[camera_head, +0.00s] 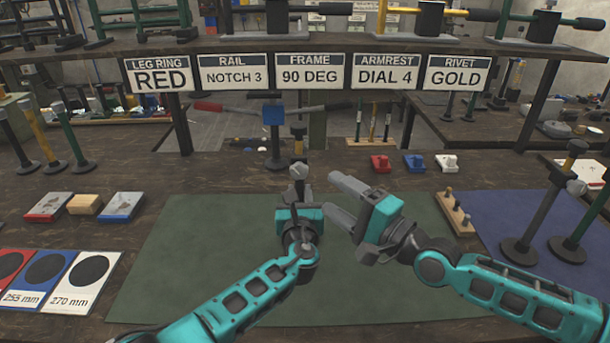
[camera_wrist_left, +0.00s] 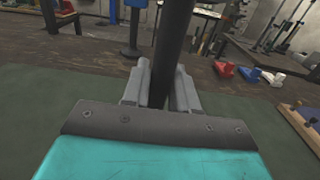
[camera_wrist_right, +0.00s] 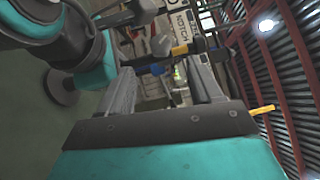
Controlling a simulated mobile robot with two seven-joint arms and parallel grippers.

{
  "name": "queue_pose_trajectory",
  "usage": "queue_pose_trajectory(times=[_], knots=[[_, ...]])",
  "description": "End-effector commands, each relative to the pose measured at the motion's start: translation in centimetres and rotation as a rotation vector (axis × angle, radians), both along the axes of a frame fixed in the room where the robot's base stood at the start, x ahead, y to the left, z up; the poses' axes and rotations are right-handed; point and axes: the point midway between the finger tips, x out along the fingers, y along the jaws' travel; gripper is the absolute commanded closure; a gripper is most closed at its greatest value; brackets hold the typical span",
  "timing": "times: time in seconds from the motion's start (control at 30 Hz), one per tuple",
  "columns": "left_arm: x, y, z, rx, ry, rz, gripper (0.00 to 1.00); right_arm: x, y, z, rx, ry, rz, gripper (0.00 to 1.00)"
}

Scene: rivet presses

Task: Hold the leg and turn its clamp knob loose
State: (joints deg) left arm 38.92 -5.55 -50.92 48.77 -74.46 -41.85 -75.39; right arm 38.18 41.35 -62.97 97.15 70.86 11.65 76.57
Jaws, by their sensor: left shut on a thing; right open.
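The leg is a dark upright post that rises between the two grey fingers of my left gripper (camera_head: 297,194); the left wrist view shows its dark tube (camera_wrist_left: 174,45) close up. My left gripper is shut on it. A grey clamp knob (camera_head: 298,170) sits on the leg just above these fingers. The right wrist view shows the knob (camera_wrist_right: 160,46), a yellow band (camera_wrist_right: 180,50) near the leg's top, and a round foot (camera_wrist_right: 61,88). My right gripper (camera_head: 332,194) is open and empty, right of the leg, its fingers pointing towards it but apart from the knob.
A stand with a blue clamp (camera_head: 273,115) and crossbar is behind the leg. A wooden peg block (camera_head: 455,213) and more legs (camera_head: 538,210) stand to the right. Several small blocks and size cards (camera_head: 80,280) lie left. The green mat (camera_head: 190,240) is mostly clear.

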Motion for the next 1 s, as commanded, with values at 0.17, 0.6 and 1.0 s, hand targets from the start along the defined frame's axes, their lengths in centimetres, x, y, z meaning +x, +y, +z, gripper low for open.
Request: queue_pose_trajectory(times=[0.17, 0.6, 1.0], knots=[[0.0, 0.0, 0.1, 0.0, -0.002, 0.0, 1.0, 2.8, 2.8, 0.5, 0.001, -0.002, 0.001, 0.36], [0.0, 0.0, 0.1, 0.0, -0.002, 0.0, 1.0, 6.1, 6.0, 0.8, 0.0, -0.001, -0.001, 0.36], [0.0, 0.0, 0.1, 0.0, -0.002, 0.0, 1.0, 6.1, 6.0, 0.8, -0.001, -0.001, -0.001, 0.49]])
